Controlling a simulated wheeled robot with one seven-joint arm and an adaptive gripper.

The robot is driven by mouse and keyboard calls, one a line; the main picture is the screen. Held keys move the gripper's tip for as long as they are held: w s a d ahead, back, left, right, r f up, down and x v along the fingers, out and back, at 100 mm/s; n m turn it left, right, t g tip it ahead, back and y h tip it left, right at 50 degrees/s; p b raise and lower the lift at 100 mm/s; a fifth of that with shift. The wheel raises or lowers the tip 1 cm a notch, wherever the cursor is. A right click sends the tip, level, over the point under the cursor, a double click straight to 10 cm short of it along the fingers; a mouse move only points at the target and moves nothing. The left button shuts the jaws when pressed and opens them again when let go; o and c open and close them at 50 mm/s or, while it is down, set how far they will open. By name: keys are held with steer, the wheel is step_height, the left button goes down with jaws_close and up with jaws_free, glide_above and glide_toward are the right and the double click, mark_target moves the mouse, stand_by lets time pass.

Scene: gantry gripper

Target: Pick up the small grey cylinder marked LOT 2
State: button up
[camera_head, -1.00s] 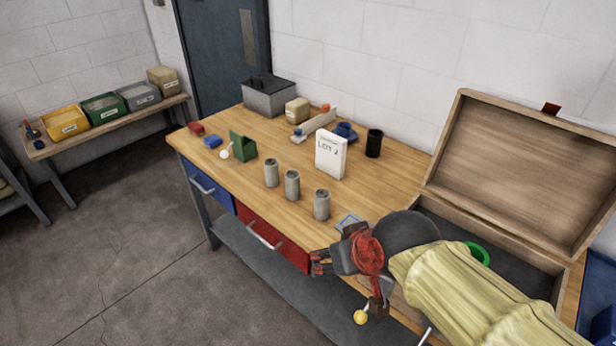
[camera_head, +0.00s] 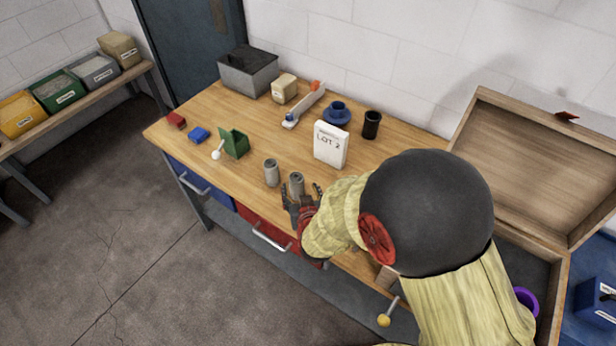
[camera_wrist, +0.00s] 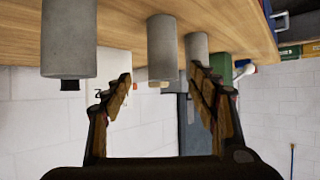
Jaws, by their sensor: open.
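Several grey cylinders stand upright in a row on the wooden bench. In the head view I see the left cylinder (camera_head: 271,172) and the middle cylinder (camera_head: 296,185); my arm hides the place of a third. A white card reading LOT 2 (camera_head: 331,145) stands behind them; I read no marking on any cylinder. My gripper (camera_head: 304,194) is open and empty at the bench's front edge, close to the middle cylinder. The wrist view is upside down: one cylinder (camera_wrist: 162,45) lies ahead between my open fingers (camera_wrist: 161,76), with others left (camera_wrist: 69,40) and right (camera_wrist: 197,48).
A green holder (camera_head: 236,144) stands left of the cylinders. A black cup (camera_head: 371,124) and blue cup and saucer (camera_head: 337,113) are behind the card. An open wooden box (camera_head: 548,285) is at the right. A yellow knob (camera_head: 384,320) sticks out at the front.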

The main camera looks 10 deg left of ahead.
mark_target(297, 186)
steer(key=b+x, duration=0.1)
steer(key=x, duration=0.6)
steer(key=shift+a+f, duration=0.2)
steer(key=shift+a, duration=0.1)
steer(key=c, duration=0.3)
steer(key=c, duration=1.2)
steer(key=shift+r, duration=0.1)
jaws_close()
